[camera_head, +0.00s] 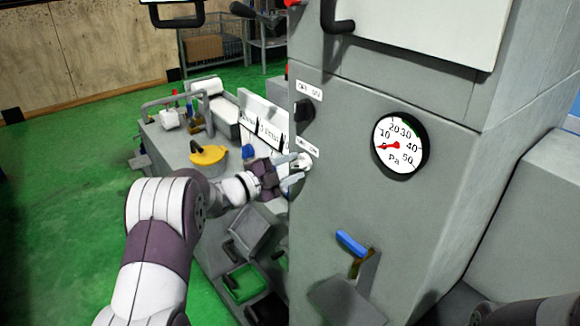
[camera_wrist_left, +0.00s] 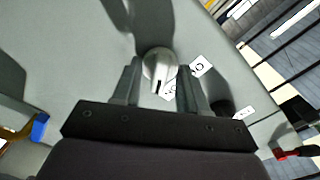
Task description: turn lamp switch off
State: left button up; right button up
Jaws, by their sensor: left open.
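A silver rotary switch (camera_head: 305,161) sits on the grey machine's front face, below a white label (camera_head: 307,147). It also shows as a round silver knob (camera_wrist_left: 158,62) with a raised grip in the left wrist view, where a white label with a ring mark (camera_wrist_left: 199,66) lies beside it. My left gripper (camera_head: 298,168) is open at the switch, with one finger on either side of the knob. I cannot tell whether the fingers touch it. A black rotary switch (camera_head: 303,110) is higher on the same face, under another label (camera_head: 309,90). My right gripper is out of view.
A round pressure gauge (camera_head: 400,146) is right of the switches. A blue-handled lever (camera_head: 352,243) is below, also visible in the left wrist view (camera_wrist_left: 40,127). A grey bench with a yellow part (camera_head: 208,155) stands behind my left arm. Green floor (camera_head: 70,220) is clear at left.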

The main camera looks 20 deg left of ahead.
pick_arm(q)
grip_shut()
jog(key=shift+r, duration=0.1)
jog(key=n+p, duration=0.3)
jog(key=n, duration=0.3)
jog(key=shift+r+n+p, duration=0.1)
jog(key=shift+n+p, duration=0.3)
jog(key=n+p, duration=0.2)
jog(key=n, duration=0.3)
jog(key=shift+s, duration=0.1)
jog(key=shift+f+p, duration=0.2)
jog(key=shift+p, duration=0.15)
grip_release()
